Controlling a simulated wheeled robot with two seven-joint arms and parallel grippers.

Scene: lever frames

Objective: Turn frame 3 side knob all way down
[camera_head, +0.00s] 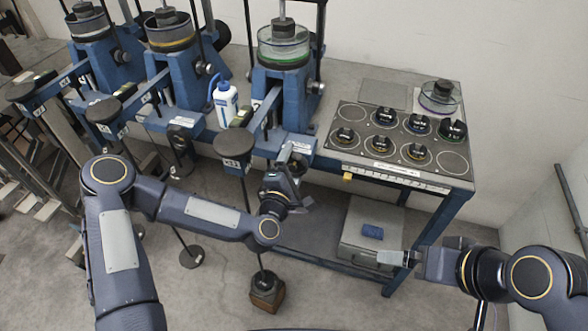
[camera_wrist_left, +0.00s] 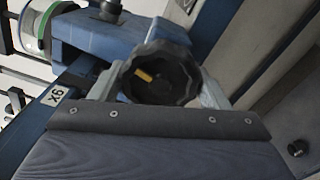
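Frame 3 (camera_head: 293,100) appears to be the rightmost blue lever frame in the head view, with a green-rimmed clear dish on top. In the left wrist view a black lobed knob (camera_wrist_left: 182,80) with a yellow mark lies between the fingers of my left gripper (camera_wrist_left: 157,88). The fingers flank it on both sides; whether they press on it I cannot tell.
Two similar blue frames (camera_head: 178,75) stand to the left. A white bottle (camera_head: 226,104) stands between frames. A panel with several dark round pieces (camera_head: 345,136) lies on the table at right. A grey box with a blue item (camera_head: 372,231) is below. A weight (camera_head: 266,287) hangs low in front.

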